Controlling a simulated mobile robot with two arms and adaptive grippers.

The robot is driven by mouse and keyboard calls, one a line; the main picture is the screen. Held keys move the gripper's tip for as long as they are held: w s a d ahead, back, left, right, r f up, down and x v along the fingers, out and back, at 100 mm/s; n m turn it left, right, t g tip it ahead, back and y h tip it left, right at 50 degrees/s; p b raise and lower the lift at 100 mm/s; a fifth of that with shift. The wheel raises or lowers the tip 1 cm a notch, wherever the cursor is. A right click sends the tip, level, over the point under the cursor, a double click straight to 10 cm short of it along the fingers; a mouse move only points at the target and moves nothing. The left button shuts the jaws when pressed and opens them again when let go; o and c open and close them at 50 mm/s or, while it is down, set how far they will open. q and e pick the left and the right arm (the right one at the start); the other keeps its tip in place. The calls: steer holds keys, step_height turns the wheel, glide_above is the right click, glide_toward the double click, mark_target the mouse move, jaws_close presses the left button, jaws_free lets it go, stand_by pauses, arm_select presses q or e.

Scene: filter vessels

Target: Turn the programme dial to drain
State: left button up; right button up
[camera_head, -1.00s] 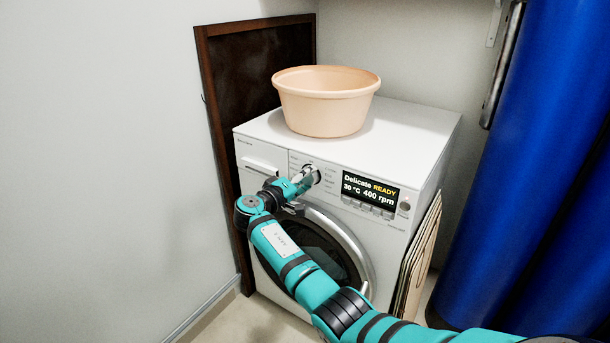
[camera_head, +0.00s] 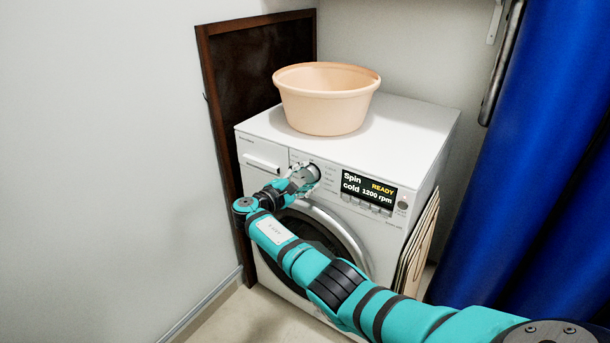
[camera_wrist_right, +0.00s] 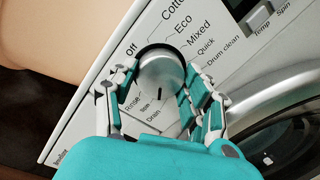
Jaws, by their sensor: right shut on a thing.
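The washing machine (camera_head: 408,135) has a round programme dial (camera_head: 313,170) on its front panel. The display (camera_head: 368,191) reads "Spin", "cold", "1200 rpm" and "READY". My right gripper (camera_head: 303,176) reaches the panel from the front and is shut on the dial. In the right wrist view, the silver dial (camera_wrist_right: 161,70) sits between the two fingers of my gripper (camera_wrist_right: 160,84). A dark mark on the dial points down in the picture, towards the Spin and Drain labels. The fingers partly cover the labels around it. My left gripper is not in view.
A peach basin (camera_head: 326,105) stands on top of the machine. A dark framed board (camera_head: 255,70) leans behind at the left. Flat boards (camera_head: 418,245) lean against the machine's right side. A blue curtain (camera_head: 530,150) hangs at the right.

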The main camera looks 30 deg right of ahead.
steer(key=shift+n, duration=0.9)
steer(key=o, duration=1.2)
steer(key=shift+c, duration=0.2)
steer(key=v, duration=1.2)
steer(key=shift+f, duration=0.1)
